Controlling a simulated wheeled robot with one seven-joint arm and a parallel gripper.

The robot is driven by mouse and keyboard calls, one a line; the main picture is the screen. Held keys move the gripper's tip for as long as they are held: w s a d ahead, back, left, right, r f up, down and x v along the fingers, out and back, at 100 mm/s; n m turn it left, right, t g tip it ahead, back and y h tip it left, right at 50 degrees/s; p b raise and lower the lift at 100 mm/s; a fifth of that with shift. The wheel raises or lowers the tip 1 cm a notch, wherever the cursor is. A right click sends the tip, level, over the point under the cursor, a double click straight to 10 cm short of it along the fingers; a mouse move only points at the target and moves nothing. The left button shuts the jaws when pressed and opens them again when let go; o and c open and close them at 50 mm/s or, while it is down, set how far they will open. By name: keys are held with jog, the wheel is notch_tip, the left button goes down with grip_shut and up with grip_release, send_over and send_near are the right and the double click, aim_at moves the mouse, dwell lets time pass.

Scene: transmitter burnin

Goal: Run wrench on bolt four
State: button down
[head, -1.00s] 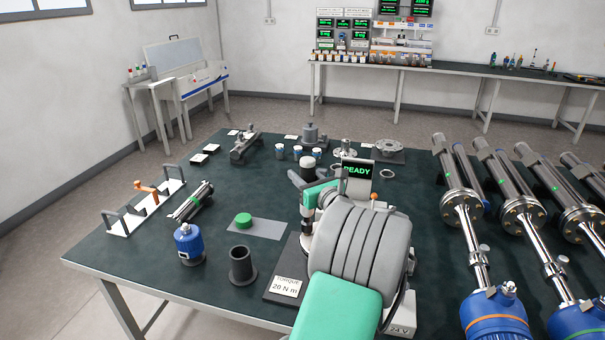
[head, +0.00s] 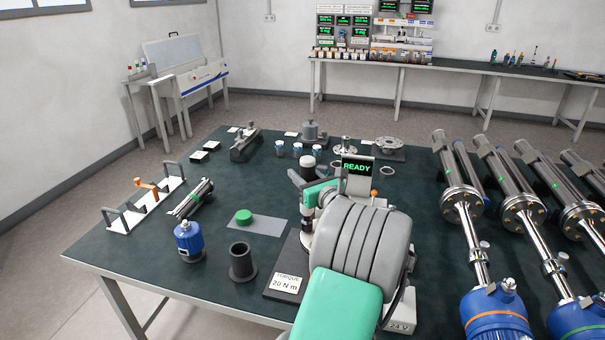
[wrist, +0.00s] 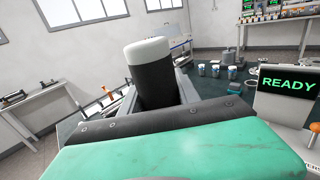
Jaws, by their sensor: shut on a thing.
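The wrench shows in the head view as an upright tool with a dark body and a pale cap (head: 307,163), above the torque station on the green-topped table. It also shows in the wrist view as a black cylinder with a white top (wrist: 150,75). My gripper (head: 309,192) is shut on the wrench. The wrench's lower end and any bolt under it are mostly hidden by my arm. The station's display (head: 357,168) reads READY in green; it also shows in the wrist view (wrist: 287,84). A plate (head: 286,283) in front reads "Torque 20 N m".
A blue transmitter housing (head: 188,240), a black cup (head: 242,262) and a green cap (head: 244,216) stand left of my arm. Large flanged pipe assemblies (head: 517,211) crowd the right. The table's front left is clear.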

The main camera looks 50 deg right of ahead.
jog(key=shift+f, duration=0.3)
jog(key=shift+a+f+p, duration=0.1)
jog(key=shift+f+p, duration=0.55)
jog(key=shift+p, duration=0.55)
dwell(1.3)
jog(key=shift+r, duration=0.1)
jog(key=shift+r+p, duration=2.45)
